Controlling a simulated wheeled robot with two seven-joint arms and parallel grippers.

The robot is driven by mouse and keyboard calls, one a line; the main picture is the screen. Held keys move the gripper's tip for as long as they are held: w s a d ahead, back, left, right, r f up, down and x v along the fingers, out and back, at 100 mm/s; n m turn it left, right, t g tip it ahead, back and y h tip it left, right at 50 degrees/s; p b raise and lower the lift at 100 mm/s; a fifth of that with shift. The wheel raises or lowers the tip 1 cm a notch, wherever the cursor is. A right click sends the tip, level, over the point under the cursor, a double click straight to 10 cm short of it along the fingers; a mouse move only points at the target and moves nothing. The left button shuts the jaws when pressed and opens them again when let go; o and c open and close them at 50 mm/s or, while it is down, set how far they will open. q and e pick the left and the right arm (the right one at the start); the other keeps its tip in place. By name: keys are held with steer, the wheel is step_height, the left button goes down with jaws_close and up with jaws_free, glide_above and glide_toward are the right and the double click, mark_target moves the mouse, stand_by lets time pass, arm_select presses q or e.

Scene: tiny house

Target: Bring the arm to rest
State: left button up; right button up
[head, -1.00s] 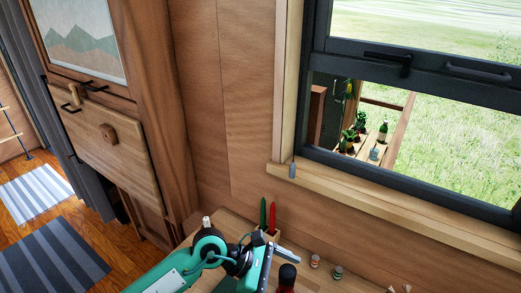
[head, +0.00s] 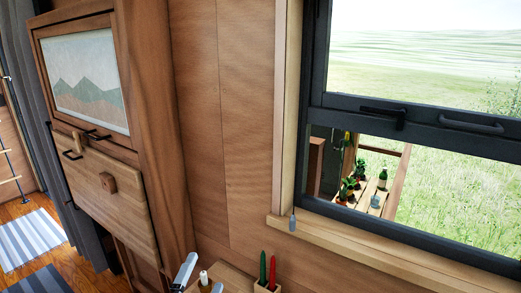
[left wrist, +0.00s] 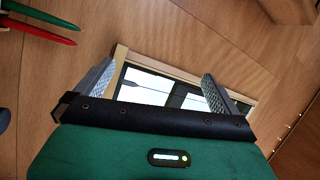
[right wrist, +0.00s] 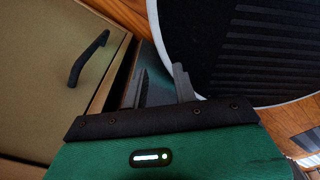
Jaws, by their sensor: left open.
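In the head view, a grey finger of my left gripper (head: 185,270) shows at the bottom edge; the rest of that arm is out of the picture. In the left wrist view, my left gripper (left wrist: 158,72) has its two fingers wide apart with nothing between them. Wood panelling and a framed window (left wrist: 150,88) lie beyond the fingers. In the right wrist view, my right gripper (right wrist: 160,72) has a narrow gap between its fingers and holds nothing. It is near a dark round surface with a pale rim (right wrist: 265,55). My right arm is not in the head view.
A small wooden holder (head: 266,288) with a green and a red handle stands at the bottom, right of my left finger. A window (head: 400,150) is at right; a wooden cabinet (head: 110,195) is at left. A drawer-like panel with a dark handle (right wrist: 88,58) is beside my right gripper.

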arm_select(q)
steer(key=s+a+f+n+g+y, duration=0.3)
steer(key=s+a+f+n+g, duration=0.15)
steer(key=f, duration=0.35)
steer(key=s+a+f+n+g+y, duration=0.3)
steer(key=s+a+f+n+g, duration=0.15)
steer(key=f+n, duration=0.2)
steer(key=s+a+f+n+g+h, duration=0.15)
steer(key=s+f+g, duration=0.25)
steer(key=s, duration=0.4)
steer(key=s+f+n+g, duration=0.3)
steer(key=s+f+g, duration=0.1)
steer(key=s, duration=0.3)
step_height(320, 180, down, 30)
steer(key=s+a+f+g, duration=0.1)
steer(key=s+f, duration=0.8)
steer(key=f, duration=0.1)
steer(key=s+a+f+m+g, duration=0.1)
steer(key=s+a+f, duration=0.1)
steer(key=s+f, duration=0.8)
steer(key=shift+s+a+f, duration=0.25)
steer(key=shift+f, duration=0.2)
